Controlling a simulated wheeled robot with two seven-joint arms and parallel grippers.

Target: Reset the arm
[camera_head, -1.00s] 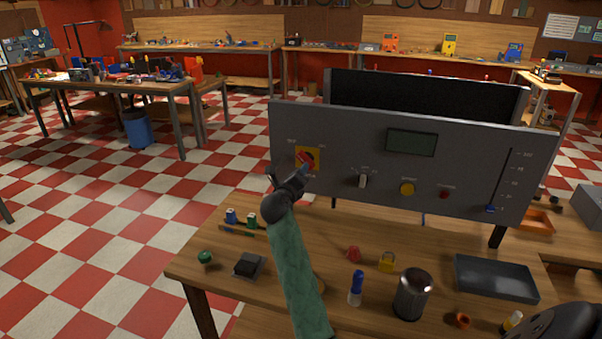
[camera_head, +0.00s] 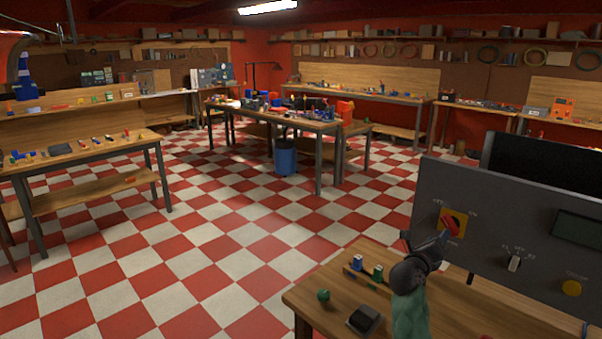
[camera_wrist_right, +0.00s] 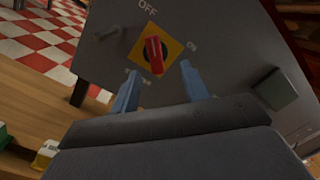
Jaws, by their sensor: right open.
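My right gripper (camera_head: 425,243) is open and empty in the head view, just in front of the lower left part of a grey control panel (camera_head: 490,195). A red rotary switch (camera_head: 452,222) on a yellow plate is beside its fingertips. In the right wrist view the two blue-grey fingers of the right gripper (camera_wrist_right: 161,75) stand apart, with the red switch (camera_wrist_right: 154,52) beyond the gap between them. The switch handle points roughly toward the OFF label there. I cannot tell if a finger touches the panel. My left gripper is not in view.
A wooden table (camera_head: 335,290) under my right arm holds a green button (camera_head: 323,295), a black block (camera_head: 363,320) and small blue and green pieces. A black selector (camera_head: 514,263) and yellow button (camera_head: 571,288) are on the panel. Checkered floor (camera_head: 215,255) lies open to the left.

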